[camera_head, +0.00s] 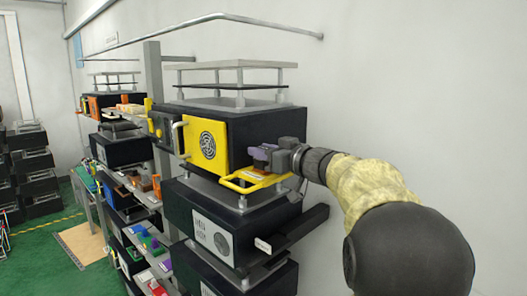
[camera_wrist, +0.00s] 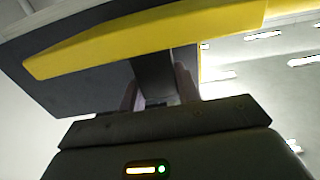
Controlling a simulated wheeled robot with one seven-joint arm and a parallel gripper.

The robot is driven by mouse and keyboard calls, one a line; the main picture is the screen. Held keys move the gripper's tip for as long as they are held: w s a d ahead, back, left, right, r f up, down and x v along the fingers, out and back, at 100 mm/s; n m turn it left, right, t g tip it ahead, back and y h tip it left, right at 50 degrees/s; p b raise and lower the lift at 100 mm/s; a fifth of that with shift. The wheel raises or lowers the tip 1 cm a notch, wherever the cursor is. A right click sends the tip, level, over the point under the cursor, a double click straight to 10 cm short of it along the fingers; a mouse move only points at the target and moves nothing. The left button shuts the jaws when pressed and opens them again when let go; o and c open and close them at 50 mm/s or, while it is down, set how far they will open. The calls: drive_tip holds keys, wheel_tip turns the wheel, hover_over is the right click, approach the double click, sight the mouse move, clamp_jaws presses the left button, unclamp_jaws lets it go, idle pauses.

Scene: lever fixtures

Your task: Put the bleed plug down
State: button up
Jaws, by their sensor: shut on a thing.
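My gripper (camera_head: 277,158) reaches in from the right, at the lower right front of the yellow-faced black unit (camera_head: 207,141). A small purple piece (camera_head: 262,152), which I take to be the bleed plug, shows at its fingertips, above a yellow loop handle (camera_head: 245,186). In the wrist view my gripper (camera_wrist: 156,92) is shut on a dark piece (camera_wrist: 153,72) between its two fingers. A yellow bar (camera_wrist: 140,38) crosses in front of it there. The fingers hide much of the held piece, and whether it touches anything below cannot be told.
A black lower unit with a grey vented panel (camera_head: 213,238) stands beneath, with a dark arm-like ledge (camera_head: 290,238) jutting right. Shelves with coloured parts (camera_head: 150,245) are at left. A metal rail (camera_head: 215,17) runs overhead along the wall. The wall at right is bare.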

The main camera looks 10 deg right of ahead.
drive_tip(key=o, duration=1)
drive_tip(key=shift+f, duration=0.1)
drive_tip(key=b+v, duration=0.3)
drive_tip(key=v, duration=0.9)
drive_tip(key=shift+b, duration=0.35)
